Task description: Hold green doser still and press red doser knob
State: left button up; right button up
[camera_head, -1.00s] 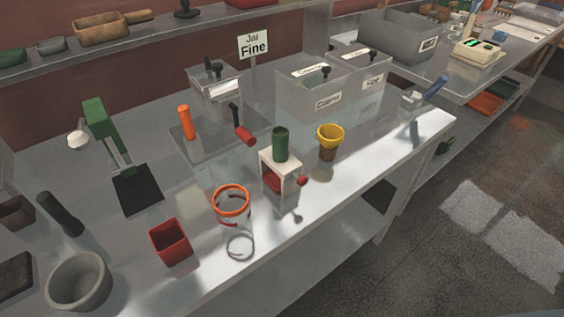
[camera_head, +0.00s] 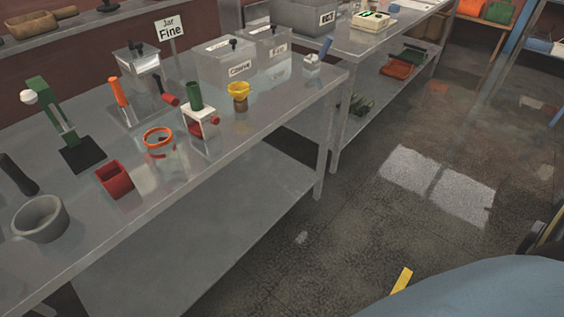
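The doser stands on the metal bench: a white frame (camera_head: 197,133) with a green cylinder (camera_head: 195,97) upright on top. A small red knob (camera_head: 215,120) sticks out at its right side. Red also shows low inside the frame, too small to make out. The doser stands upright, with nothing of mine touching it. Neither of my grippers is in view.
A clear jar with an orange rim (camera_head: 158,139) stands left of the doser, and a yellow-topped cup (camera_head: 238,92) stands right. A red square cup (camera_head: 115,179) and grey bowl (camera_head: 41,218) sit nearer. Clear bins (camera_head: 226,68) stand behind. Open floor (camera_head: 400,200) lies right.

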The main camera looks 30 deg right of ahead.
aim_at(215, 121)
jog(key=z, duration=1.1)
jog(key=i, duration=0.85)
jog(key=u, duration=0.35)
